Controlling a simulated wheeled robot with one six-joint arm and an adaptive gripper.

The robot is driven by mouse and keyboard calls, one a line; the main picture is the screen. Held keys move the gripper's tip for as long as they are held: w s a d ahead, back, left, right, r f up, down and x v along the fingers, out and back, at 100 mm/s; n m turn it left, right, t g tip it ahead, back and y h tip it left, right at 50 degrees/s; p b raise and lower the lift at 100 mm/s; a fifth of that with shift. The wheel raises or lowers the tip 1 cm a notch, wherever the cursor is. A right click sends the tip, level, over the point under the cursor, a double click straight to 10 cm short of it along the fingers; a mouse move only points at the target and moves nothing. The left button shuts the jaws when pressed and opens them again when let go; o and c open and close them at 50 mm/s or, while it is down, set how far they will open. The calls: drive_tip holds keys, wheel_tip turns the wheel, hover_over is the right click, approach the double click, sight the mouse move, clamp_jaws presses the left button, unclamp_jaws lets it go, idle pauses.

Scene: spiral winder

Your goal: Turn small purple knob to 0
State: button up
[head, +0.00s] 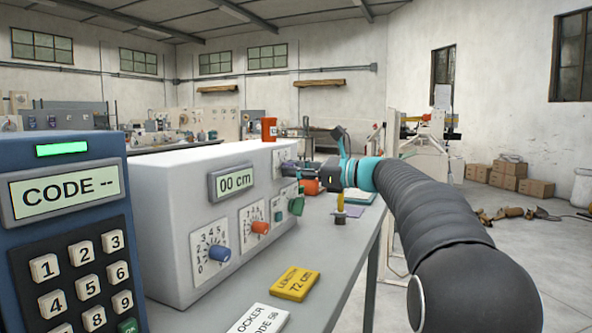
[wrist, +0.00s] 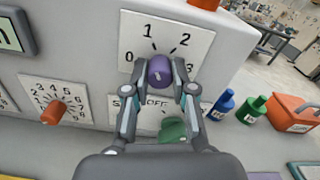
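The small purple knob (wrist: 160,71) sits on a white dial plate (wrist: 140,32) marked 0, 1, 2 and 3. In the wrist view the 0 is at left, 1 and 2 above, and 3 at right, partly covered by a finger. My gripper (wrist: 160,78) has one finger on each side of the knob, closed against it. A small pale mark shows on the knob's face, but I cannot tell which number it points to. In the head view my gripper (head: 300,170) is at the far end of the machine's front, largely covering the knob.
The white machine (head: 170,200) also has a blue knob (head: 220,253), an orange knob (head: 261,227) and a green knob (head: 296,206). Its display (head: 234,182) reads 00 cm. A keypad (head: 75,240) stands at left. A yellow 72 cm card (head: 295,285) lies on the table.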

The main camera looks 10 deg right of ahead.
clamp_jaws()
drive_tip(key=n+b, duration=0.5)
drive_tip(key=n, duration=0.6)
drive_tip(key=shift+f+n, duration=0.1)
drive_tip(key=shift+n, duration=0.3)
drive_tip(key=shift+b, duration=0.35)
